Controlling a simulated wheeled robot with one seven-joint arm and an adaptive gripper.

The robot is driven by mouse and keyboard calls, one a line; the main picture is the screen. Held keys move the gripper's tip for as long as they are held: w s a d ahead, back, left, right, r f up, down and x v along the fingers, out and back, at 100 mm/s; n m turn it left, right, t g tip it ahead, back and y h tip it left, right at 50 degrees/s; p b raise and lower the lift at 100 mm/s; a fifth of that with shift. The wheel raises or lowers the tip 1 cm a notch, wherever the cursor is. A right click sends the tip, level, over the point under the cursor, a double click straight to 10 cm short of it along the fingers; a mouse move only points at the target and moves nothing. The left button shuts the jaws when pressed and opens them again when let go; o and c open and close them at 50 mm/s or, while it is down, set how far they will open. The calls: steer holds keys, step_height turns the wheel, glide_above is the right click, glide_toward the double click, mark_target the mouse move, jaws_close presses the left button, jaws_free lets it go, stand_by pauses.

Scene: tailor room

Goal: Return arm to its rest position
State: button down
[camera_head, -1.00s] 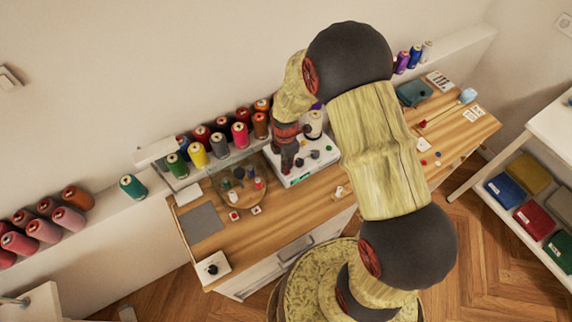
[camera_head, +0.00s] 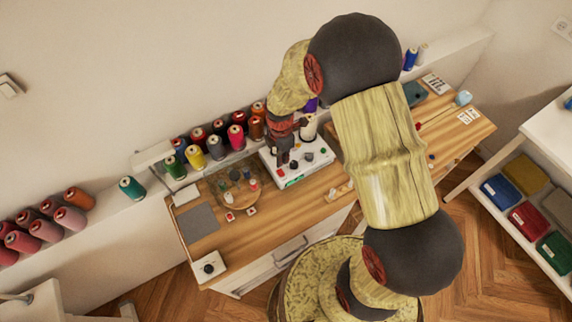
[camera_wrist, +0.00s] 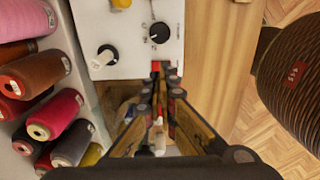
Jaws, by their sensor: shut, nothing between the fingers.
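My arm is folded over the wooden workbench (camera_head: 240,235) in the head view, with its elbow high at the top centre. My gripper (camera_head: 283,158) points down at the back of the bench, over the left part of a white control box (camera_head: 312,160) with knobs. In the wrist view my gripper (camera_wrist: 165,75) has its fingers drawn together with nothing between them. The control box (camera_wrist: 125,55) lies just beyond the fingertips there. I cannot tell the exact gap between the fingertips and the box.
Several thread spools (camera_head: 215,145) stand along the shelf behind the bench, close to my gripper. A round wooden tray (camera_head: 236,190) with small items is left of the box. A grey mat (camera_head: 198,218) lies farther left. A white rack with coloured bins (camera_head: 530,218) stands at right.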

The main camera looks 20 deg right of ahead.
step_height(320, 180, up, 8)
steer(key=shift+w+a, duration=0.25)
steer(key=shift+w, duration=0.05)
steer(key=s+d+r+m+t+b, duration=0.1)
steer(key=s+r+m+t+b, duration=0.4)
steer(key=s+r+m, duration=1.3)
steer(key=s+m+b, duration=0.2)
steer(key=s+b, duration=0.1)
steer(key=shift+d+t+b, duration=0.3)
steer(key=shift+d, duration=0.05)
